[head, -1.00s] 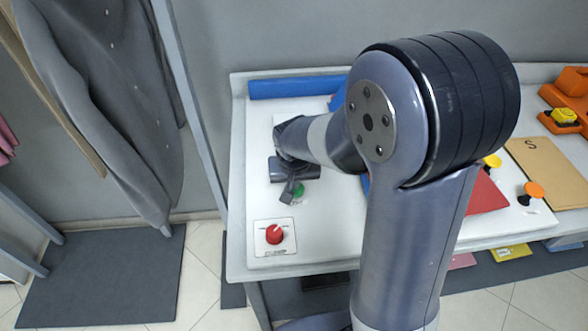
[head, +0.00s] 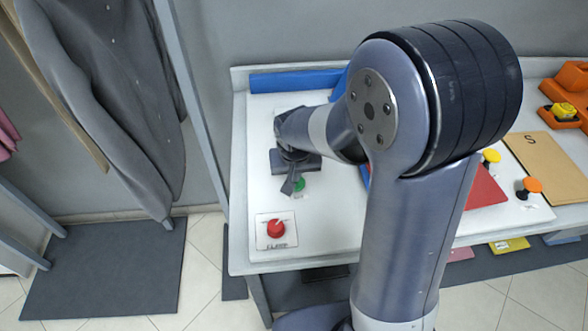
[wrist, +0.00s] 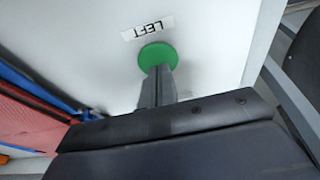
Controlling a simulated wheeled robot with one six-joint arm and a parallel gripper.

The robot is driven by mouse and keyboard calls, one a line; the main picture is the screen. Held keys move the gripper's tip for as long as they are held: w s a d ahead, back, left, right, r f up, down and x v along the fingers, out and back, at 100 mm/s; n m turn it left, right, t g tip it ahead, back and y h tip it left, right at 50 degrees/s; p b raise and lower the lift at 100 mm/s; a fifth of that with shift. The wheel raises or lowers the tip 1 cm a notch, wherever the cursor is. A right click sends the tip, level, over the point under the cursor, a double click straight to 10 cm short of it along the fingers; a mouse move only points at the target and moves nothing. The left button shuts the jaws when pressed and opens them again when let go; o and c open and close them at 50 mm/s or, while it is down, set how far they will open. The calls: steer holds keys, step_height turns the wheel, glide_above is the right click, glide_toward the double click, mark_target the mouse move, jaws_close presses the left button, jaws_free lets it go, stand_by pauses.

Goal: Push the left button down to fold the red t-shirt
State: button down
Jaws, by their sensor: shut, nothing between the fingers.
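The green left button (head: 299,185) is on the white table, partly hidden by my gripper in the head view. In the wrist view the green button (wrist: 158,54) is a round disc beside a "LEFT" label (wrist: 147,28). My gripper (head: 288,188) is shut and empty, with its fingertips (wrist: 158,72) over the near edge of the button. I cannot tell whether they touch it or how far down it is. The red t-shirt (head: 486,189) is mostly hidden behind my arm in the head view; red cloth (wrist: 28,117) also shows at left in the wrist view.
A red knob (head: 276,229) on a white plate is near the table's front left. A yellow button (head: 491,156), an orange button (head: 531,186) and a tan folder (head: 548,165) are at right. A grey coat (head: 100,90) hangs at left.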

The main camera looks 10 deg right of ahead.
steer(key=w+v, duration=0.1)
steer(key=v, duration=1.1)
steer(key=shift+r, duration=0.5)
steer(key=shift+s, duration=0.1)
steer(key=w+p+x, duration=0.1)
steer(key=p+x, duration=0.1)
steer(key=x, duration=0.3)
steer(key=b+v, duration=0.1)
steer(key=v, duration=0.6)
steer(key=shift+r, duration=0.35)
